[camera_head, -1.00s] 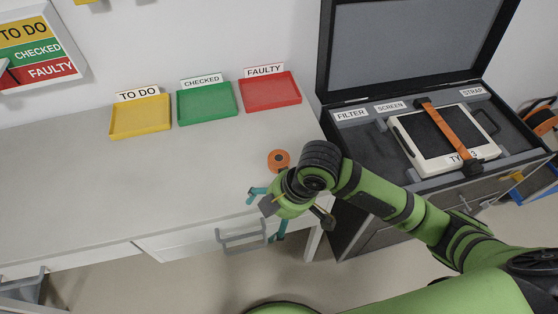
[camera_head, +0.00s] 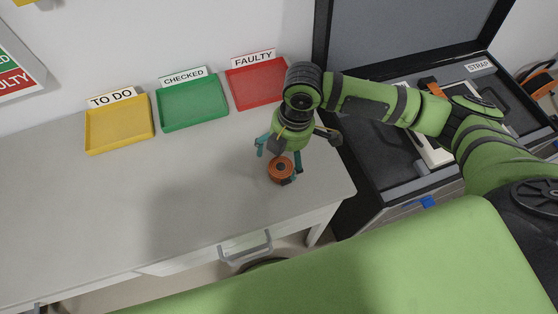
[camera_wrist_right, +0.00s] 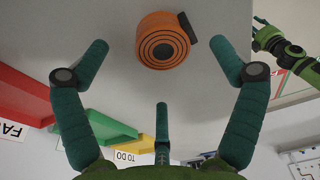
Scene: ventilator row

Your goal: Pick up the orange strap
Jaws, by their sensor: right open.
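The orange strap (camera_head: 281,170) is a rolled coil with a dark centre, on the grey table near its right end. In the right wrist view the coil (camera_wrist_right: 163,41) shows dark rings and a dark tab, beyond the fingertips. My right gripper (camera_head: 279,157) is open right over and behind the coil, its teal fingers spread. In the right wrist view the fingers (camera_wrist_right: 159,60) are apart with nothing between them. My left gripper (camera_wrist_right: 261,32) shows small at the upper right there; its opening is unclear. Another orange strap (camera_head: 430,85) lies over the device in the case, mostly hidden by my arm.
Yellow (camera_head: 118,126), green (camera_head: 193,104) and red (camera_head: 257,84) trays stand along the table's back, labelled TO DO, CHECKED and FAULTY. The open dark case (camera_head: 379,160) is right of the table. The left and middle tabletop is clear.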

